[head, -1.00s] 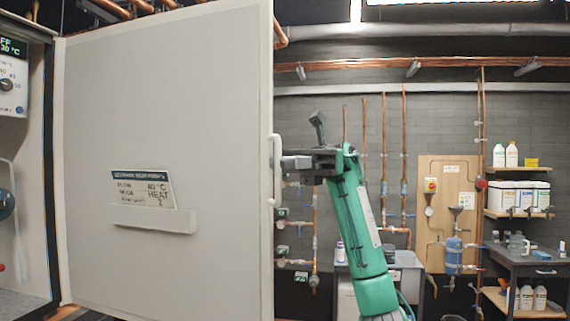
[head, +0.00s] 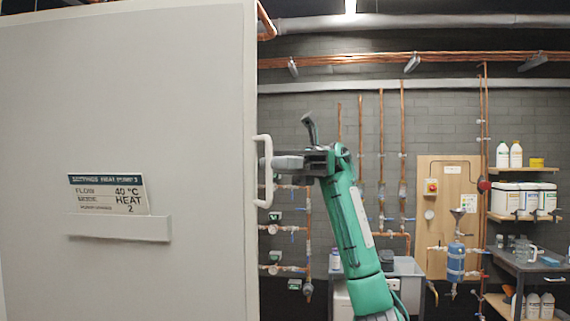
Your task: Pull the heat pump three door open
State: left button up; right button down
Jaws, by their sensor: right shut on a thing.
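The heat pump three door (head: 150,100) is a large pale grey panel filling the left of the head view. It stands swung out toward me. A card in a holder (head: 118,228) on it reads heat pump 3 settings. A white bar handle (head: 265,172) is on its right edge. My right gripper (head: 268,165) is shut on this handle, with its dark body and green arm reaching up from the lower right. The cabinet's inside is out of view. My left gripper is not in view.
To the right stand a grey bench (head: 410,268), a wooden panel with a blue cylinder (head: 455,262), and shelves with bottles and white containers (head: 525,198). Copper pipes run along the brick wall. A dark side table (head: 530,262) stands at far right.

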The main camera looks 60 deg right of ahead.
jog(key=shift+w, duration=0.15)
jog(key=c, duration=1.8)
grip_release()
jog(key=shift+a, duration=0.1)
jog(key=shift+w+a, duration=0.25)
jog(key=shift+w, duration=0.1)
jog(key=shift+s, duration=0.15)
jog(key=d, duration=1.4)
jog(key=shift+s, duration=0.4)
